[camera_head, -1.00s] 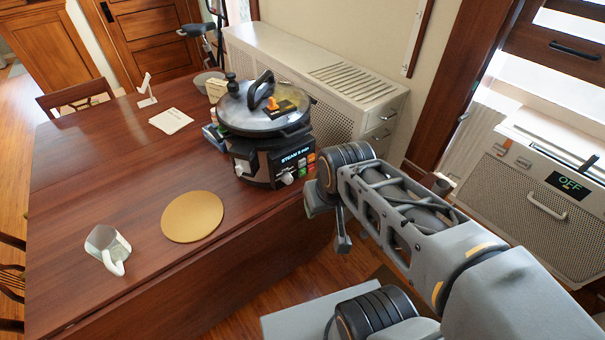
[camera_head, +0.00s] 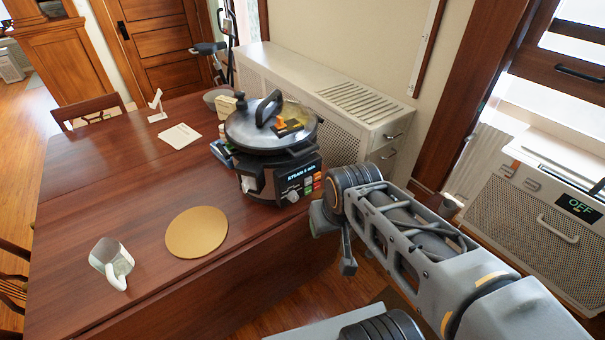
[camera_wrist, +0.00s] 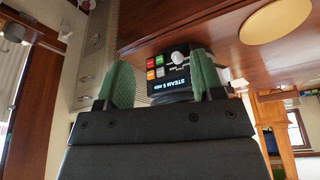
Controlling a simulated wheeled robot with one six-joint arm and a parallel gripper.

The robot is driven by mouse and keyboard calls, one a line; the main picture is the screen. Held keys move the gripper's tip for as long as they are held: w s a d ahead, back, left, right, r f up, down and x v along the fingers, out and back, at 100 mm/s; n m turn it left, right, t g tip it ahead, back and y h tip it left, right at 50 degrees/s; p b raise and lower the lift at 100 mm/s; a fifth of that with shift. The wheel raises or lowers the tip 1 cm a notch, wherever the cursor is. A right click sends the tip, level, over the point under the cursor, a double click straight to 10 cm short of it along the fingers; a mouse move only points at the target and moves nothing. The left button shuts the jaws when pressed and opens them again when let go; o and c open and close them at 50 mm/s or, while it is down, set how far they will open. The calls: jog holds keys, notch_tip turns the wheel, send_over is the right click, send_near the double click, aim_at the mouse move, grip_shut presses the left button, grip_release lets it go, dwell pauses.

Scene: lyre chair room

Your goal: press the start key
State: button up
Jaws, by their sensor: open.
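A round steam cooker (camera_head: 255,165) with a glass lid stands on the table near its right edge. Its front panel has a display reading STEAM 5 min, a pale knob and small coloured keys (camera_head: 309,184). In the wrist view the panel (camera_wrist: 172,80) appears upside down, with green, orange and red keys (camera_wrist: 154,66); their labels are too small to read, so I cannot tell which is start. My gripper (camera_wrist: 163,82) is open and empty, its two green fingers on either side of the panel in that view. It appears apart from the keys.
The wooden table (camera_head: 130,190) carries a round tan mat (camera_head: 196,232), a mug (camera_head: 110,264) and a white paper (camera_head: 180,135). A radiator cabinet (camera_head: 345,100) stands behind the cooker. A unit (camera_head: 540,205) with an OFF display is at the right.

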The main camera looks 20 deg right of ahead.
dwell(0.3)
grip_shut()
dwell(0.4)
dwell(1.1)
